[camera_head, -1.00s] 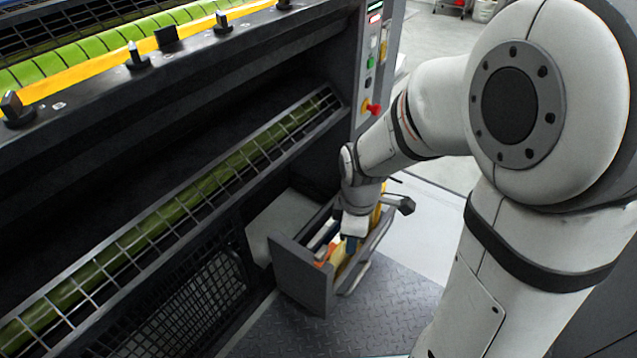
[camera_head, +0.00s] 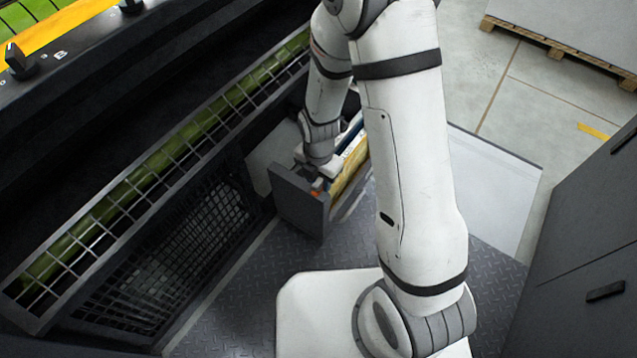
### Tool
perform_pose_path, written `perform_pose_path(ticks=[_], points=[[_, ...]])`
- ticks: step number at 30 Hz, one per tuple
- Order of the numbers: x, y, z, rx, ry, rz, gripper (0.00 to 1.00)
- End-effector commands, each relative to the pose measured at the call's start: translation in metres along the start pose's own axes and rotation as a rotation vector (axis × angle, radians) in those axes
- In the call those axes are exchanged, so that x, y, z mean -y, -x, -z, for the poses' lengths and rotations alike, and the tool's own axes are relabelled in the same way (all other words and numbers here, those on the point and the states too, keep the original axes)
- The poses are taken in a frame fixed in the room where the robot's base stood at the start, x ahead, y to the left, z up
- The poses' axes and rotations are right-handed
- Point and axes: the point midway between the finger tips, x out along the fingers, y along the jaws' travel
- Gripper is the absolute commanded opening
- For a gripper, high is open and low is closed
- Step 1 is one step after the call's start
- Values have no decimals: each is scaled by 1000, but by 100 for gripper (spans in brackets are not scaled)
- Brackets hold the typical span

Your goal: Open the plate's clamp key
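Black keys or knobs stand along the dark rail beside the yellow strip at the top left. One is a black knob (camera_head: 17,62) near the left edge, with a small mark beside it on the rail. A second black knob (camera_head: 131,5) is cut by the top edge. I cannot tell which one is the plate's clamp key, or how it is turned. My gripper (camera_head: 318,184) is far from both, low at an open grey tool tray (camera_head: 297,205). Its fingers are too small and hidden to tell whether they are open or hold something.
The tray holds yellow, blue and orange items, partly behind my arm. A barred guard (camera_head: 165,180) over a green roller runs along the machine. The treadplate floor (camera_head: 240,285) in front is clear. A dark cabinet (camera_head: 590,270) stands at right, and a wooden pallet (camera_head: 560,45) lies behind.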

Motion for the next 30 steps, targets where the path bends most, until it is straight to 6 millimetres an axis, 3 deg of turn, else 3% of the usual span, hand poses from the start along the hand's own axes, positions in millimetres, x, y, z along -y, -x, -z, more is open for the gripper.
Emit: perform_pose_path(ticks=[4, 14, 27, 30], points=[[0, -15, 0, 0, -1, 0, 38], [0, -16, -1, 1, -3, -1, 37], [0, -16, -1, 1, -4, -1, 1], [0, -16, -1, 1, -4, -1, 0]])
